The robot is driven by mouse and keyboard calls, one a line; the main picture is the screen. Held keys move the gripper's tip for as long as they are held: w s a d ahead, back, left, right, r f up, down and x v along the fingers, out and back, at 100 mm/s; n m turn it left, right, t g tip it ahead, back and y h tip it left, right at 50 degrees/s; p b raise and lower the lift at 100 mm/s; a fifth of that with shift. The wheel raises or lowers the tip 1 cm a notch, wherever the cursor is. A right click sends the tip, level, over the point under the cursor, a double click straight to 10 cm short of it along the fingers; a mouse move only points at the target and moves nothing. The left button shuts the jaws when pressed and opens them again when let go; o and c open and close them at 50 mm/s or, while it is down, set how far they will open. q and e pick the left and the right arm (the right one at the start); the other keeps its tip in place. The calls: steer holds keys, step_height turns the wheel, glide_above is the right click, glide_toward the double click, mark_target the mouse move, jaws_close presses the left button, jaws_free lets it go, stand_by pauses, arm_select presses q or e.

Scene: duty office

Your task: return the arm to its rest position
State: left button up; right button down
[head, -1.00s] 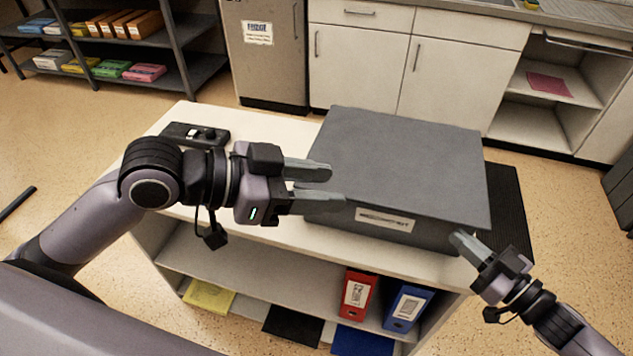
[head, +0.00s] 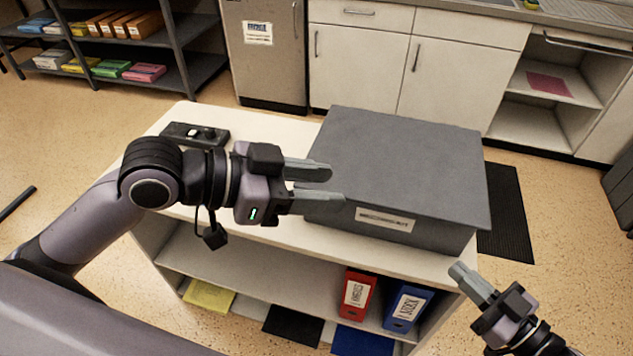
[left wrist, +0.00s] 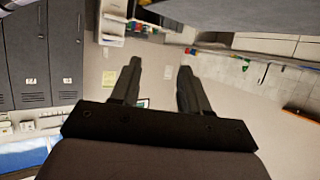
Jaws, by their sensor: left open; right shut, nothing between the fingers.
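My left gripper (head: 318,184) is open and empty in the head view, in front of the left end of the grey lidded box and above the white shelf unit's top. Its two fingers (left wrist: 155,82) stand apart in the left wrist view with nothing between them. My right gripper (head: 458,270) is at the lower right of the head view, by the shelf unit's front right corner. Its fingers are together and hold nothing. It is apart from the grey box.
The grey box (head: 400,165) with a label stands on the white shelf unit (head: 270,238). A black device (head: 195,134) lies at its back left. Red (head: 355,296) and blue (head: 408,308) binders stand below. A dark mat (head: 507,215) lies on the floor at right.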

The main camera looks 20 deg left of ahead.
stand_by(0.4)
arm_select(q)
steer(key=w+a+f+n+t+y, duration=0.1)
steer(key=a+f+n+t+y, duration=0.15)
steer(key=f, duration=0.45)
steer(key=w+a+f+n+t+y, duration=0.1)
steer(key=w+a+f+n+t, duration=0.1)
steer(key=f+n, duration=0.35)
steer(key=s+a+f+y, duration=0.2)
steer(key=s+f, duration=0.4)
steer(key=f, duration=0.3)
steer(key=s+a+f+n+g+y, duration=0.1)
steer(key=s+a+f+y, duration=0.2)
steer(key=s+f, duration=0.3)
step_height(320, 180, down, 4)
steer(key=shift+a+r, duration=0.15)
steer(key=shift+a, duration=0.2)
arm_select(e)
steer(key=s+d+f+m+h, duration=0.5)
steer(key=s+f+m+h, duration=0.3)
steer(key=s+f+h, duration=0.4)
steer(key=shift+s+d+f+g, duration=0.2)
steer(key=shift+f+g, duration=0.1)
steer(key=shift+f, duration=0.25)
